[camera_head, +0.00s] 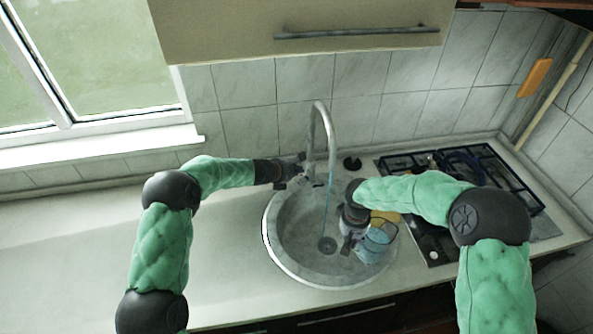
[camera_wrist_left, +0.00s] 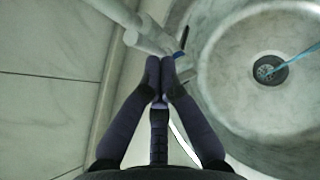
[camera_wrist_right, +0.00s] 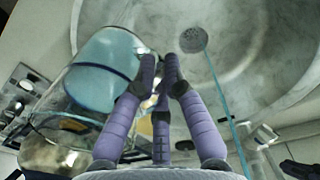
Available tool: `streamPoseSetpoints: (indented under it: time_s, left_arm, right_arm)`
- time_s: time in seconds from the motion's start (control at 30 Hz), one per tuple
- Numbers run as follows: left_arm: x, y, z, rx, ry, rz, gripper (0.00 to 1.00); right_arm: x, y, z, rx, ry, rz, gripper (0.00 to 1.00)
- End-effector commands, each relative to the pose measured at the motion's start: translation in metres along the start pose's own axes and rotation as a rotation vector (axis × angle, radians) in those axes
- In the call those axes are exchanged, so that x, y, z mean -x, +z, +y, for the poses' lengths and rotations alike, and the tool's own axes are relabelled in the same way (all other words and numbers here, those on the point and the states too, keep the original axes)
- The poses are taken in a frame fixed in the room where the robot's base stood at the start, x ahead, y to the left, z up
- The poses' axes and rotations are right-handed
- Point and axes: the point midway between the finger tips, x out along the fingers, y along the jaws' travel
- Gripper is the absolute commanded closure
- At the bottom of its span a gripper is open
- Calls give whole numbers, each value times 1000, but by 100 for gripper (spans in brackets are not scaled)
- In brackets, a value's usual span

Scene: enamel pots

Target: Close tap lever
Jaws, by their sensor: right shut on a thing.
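The tap (camera_head: 318,130) is a tall curved metal spout at the back of the round sink. A thin blue stream of water (camera_head: 330,182) runs from it into the sink. In the left wrist view the tap's base (camera_wrist_left: 150,40) is just beyond my left gripper (camera_wrist_left: 161,66), whose fingertips are together with nothing visible between them. A small dark piece, perhaps the lever (camera_wrist_left: 184,40), is beside the base. My left gripper shows at the tap's left (camera_head: 298,168). My right gripper (camera_wrist_right: 160,68) is shut on the edge of a clear glass vessel (camera_wrist_right: 104,85) holding bluish liquid.
The round stone sink (camera_head: 275,250) has a drain (camera_head: 327,244) that the stream falls near. The glass vessel (camera_head: 378,240) is over the sink's right side. A gas hob (camera_head: 500,175) stands to the right. The counter (camera_head: 60,250) at left is clear.

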Motion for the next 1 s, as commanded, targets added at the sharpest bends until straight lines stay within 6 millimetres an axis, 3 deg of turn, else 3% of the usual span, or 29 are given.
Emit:
streamPoseSetpoints:
  time_s: [0.37, 1.0]
  left_arm:
    - [0, 14, 4, -1, 0, -1, 100]
    - [3, 19, 4, 0, 0, 0, 100]
  right_arm:
    - [19, -2, 1, -1, 1, 5, 100]
    - [24, -2, 2, -1, 1, 5, 100]
